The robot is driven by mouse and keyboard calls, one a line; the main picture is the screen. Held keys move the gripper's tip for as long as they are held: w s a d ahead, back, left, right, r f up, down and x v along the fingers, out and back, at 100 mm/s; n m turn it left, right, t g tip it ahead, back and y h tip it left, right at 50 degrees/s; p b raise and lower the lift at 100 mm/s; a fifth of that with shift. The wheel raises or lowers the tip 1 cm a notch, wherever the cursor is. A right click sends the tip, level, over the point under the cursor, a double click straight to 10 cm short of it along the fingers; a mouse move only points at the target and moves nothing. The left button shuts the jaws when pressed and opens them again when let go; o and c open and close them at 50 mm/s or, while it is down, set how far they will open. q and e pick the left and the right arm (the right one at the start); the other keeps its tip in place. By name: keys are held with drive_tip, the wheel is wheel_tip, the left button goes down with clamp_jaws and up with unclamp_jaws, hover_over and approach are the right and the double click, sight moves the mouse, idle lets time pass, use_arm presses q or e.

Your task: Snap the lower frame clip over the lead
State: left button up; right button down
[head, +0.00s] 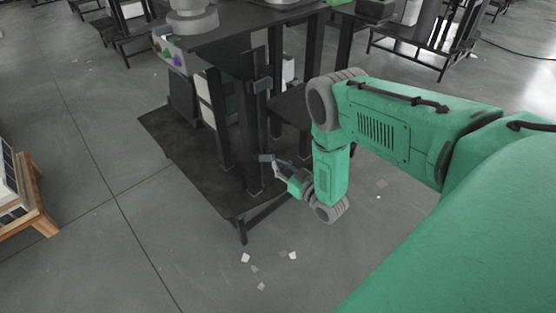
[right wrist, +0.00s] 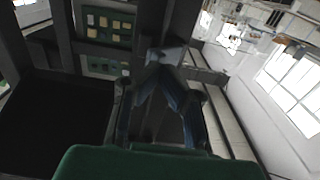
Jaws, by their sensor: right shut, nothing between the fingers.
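The lower frame clip (head: 265,158) is a small blue-grey block low on the dark upright post (head: 249,125) of the frame. A similar upper clip (head: 262,85) sits higher on the same post. My right gripper (head: 278,163) reaches in from the right, its fingertips at or just beside the lower clip; contact is unclear. In the right wrist view the blue-grey fingers (right wrist: 163,72) converge, shut and empty, just below a grey block (right wrist: 166,56) that looks like the clip. I cannot make out the lead against the dark post. My left gripper is not in view.
The dark frame stands on a black base plate (head: 185,160) with a tabletop (head: 240,28) above. Pale scraps (head: 292,255) lie on the floor in front. A wooden pallet (head: 38,205) is at the far left.

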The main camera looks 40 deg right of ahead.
drive_tip(key=s+p, duration=0.2)
drive_tip(key=s, duration=0.4)
drive_tip(key=shift+s+d, duration=0.15)
drive_tip(key=shift+d, duration=0.2)
idle(0.4)
